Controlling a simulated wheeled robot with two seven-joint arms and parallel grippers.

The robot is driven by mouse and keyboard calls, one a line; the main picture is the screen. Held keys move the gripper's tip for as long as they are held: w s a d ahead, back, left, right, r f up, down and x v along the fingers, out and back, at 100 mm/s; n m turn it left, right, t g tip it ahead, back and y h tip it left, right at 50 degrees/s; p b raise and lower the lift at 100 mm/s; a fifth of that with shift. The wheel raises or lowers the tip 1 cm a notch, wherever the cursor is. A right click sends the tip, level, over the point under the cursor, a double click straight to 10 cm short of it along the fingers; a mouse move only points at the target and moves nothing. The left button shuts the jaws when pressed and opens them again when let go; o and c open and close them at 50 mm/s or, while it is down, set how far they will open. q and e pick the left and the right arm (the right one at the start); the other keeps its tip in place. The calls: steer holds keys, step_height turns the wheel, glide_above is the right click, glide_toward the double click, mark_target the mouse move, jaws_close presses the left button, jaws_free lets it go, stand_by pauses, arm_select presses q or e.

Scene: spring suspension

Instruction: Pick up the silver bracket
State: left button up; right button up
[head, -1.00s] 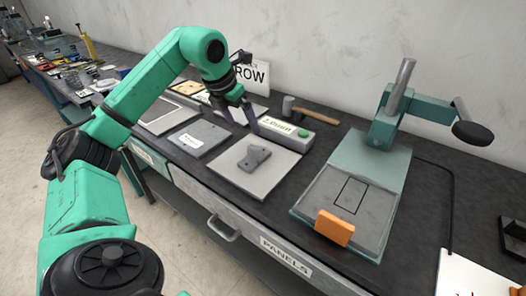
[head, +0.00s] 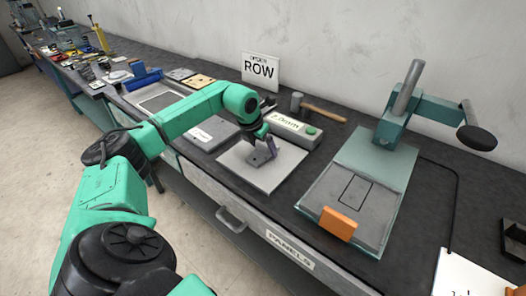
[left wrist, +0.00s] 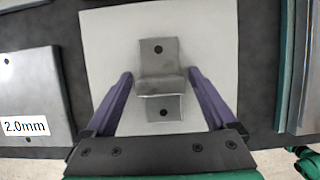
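The silver bracket (left wrist: 160,70) is a bent grey metal piece with a dark hole in each flange. It lies on a pale square plate (left wrist: 105,40). In the head view the bracket (head: 258,158) is partly hidden by my left gripper (head: 262,148). In the left wrist view the two purple fingers of my left gripper (left wrist: 160,78) stand open, one on each side of the bracket, with a gap to it on both sides. My right gripper is not in view.
A grey box with a green button (head: 295,128) stands close behind the plate. A hammer (head: 318,107) lies behind it. A teal press (head: 385,150) with an orange block (head: 338,224) stands to the right. A "2.0mm" panel (left wrist: 30,90) lies beside the plate.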

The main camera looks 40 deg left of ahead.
arm_select(q)
steer(key=shift+r, duration=0.1)
jaws_close()
steer(key=shift+r, duration=0.1)
